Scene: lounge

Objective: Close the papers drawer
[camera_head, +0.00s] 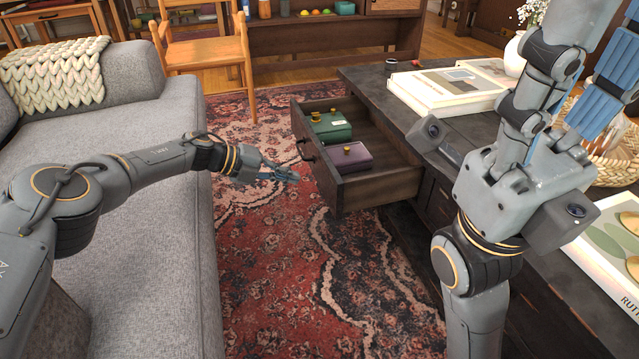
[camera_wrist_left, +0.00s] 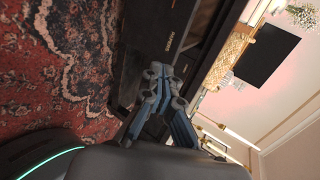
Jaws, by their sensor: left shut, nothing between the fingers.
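The dark wooden drawer (camera_head: 378,188) stands pulled out from the left side of the low dark table (camera_head: 440,158). A gap to the front seems to remain.
A grey sofa (camera_head: 150,240) lies along the left, beside my left arm. A red patterned rug (camera_head: 290,270) covers the open floor between sofa and table. Books (camera_head: 440,90), a white vase (camera_head: 514,52) and a woven basket (camera_head: 615,165) are on the table. A wooden chair (camera_head: 205,52) stands behind.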

